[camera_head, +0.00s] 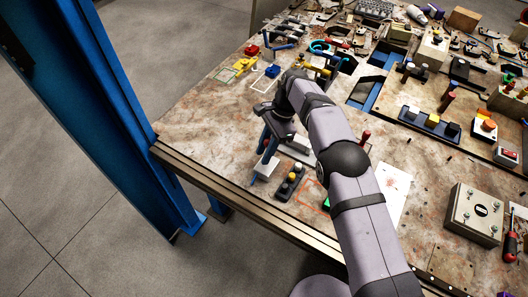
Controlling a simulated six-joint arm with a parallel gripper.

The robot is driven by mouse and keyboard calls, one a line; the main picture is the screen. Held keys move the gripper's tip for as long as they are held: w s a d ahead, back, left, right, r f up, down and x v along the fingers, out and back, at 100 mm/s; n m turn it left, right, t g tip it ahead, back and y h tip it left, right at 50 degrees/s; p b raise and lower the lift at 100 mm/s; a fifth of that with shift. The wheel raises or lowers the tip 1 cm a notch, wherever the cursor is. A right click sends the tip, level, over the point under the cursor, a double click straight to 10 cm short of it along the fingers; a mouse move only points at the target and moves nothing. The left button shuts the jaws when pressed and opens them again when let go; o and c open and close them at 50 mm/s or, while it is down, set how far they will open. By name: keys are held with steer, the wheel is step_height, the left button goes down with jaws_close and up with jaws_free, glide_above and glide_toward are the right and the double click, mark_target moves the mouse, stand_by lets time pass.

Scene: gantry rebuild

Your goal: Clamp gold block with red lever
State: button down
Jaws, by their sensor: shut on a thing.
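My gripper (267,157) hangs down over the left part of the workbench (196,133), near its front edge. It is shut on a small pale piece (265,169) at its lower end; the piece is too small to identify for sure. A red-topped upright handle (366,136), possibly the red lever, shows just right of my arm, its base hidden by the arm. A gold-yellow piece (320,69) lies beyond my wrist; I cannot tell whether it is the gold block. A grey-white block (297,145) stands just right of my gripper.
A grey switch box (473,214) and a button panel (430,124) are to the right. A blue post (130,110) stands left of the bench. The bench's left corner is clear.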

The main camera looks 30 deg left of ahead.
mark_target(265, 142)
steer(key=shift+w, duration=0.15)
stand_by(0.3)
steer(key=c, duration=1.5)
jaws_free()
steer(key=shift+o, duration=0.2)
steer(key=shift+r, duration=0.1)
steer(key=shift+r+b, duration=0.4)
steer(key=shift+r, duration=0.05)
step_height(265, 142, up, 8)
steer(key=shift+f+p, duration=0.15)
steer(key=shift+p, duration=0.4)
steer(key=shift+r+p, duration=0.6)
steer(key=shift+r, duration=0.1)
